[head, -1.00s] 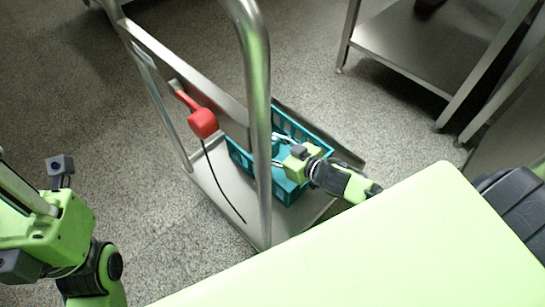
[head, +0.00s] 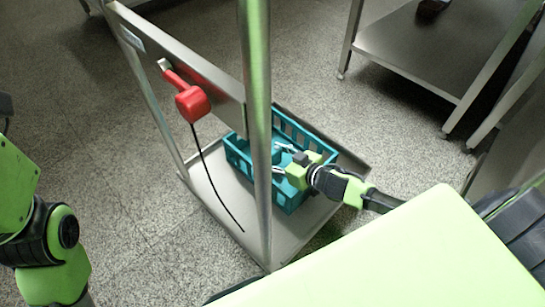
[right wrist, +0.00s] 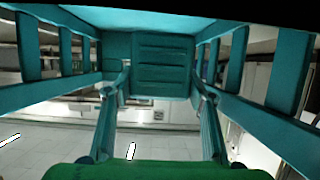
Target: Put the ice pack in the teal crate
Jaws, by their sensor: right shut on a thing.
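The teal crate (head: 323,152) is a slatted basket on the flat bed of a metal cart. Its slatted walls (right wrist: 288,75) surround the right wrist view. My right gripper (head: 279,159) reaches into the crate from the right, fingers inside its rim. In the right wrist view its two fingers (right wrist: 160,85) are shut on a ridged teal block, which appears to be the ice pack (right wrist: 164,62). Its colour nearly matches the crate, so its edges are hard to separate. Whether it touches the crate floor cannot be told. My left gripper is out of view.
The cart's bed (head: 222,190) has bare room left of the crate. The cart's upright metal handle (head: 257,110) stands in front of the crate. A red device (head: 192,102) with a black cable hangs on its crossbar. A steel table (head: 420,55) stands at the upper right.

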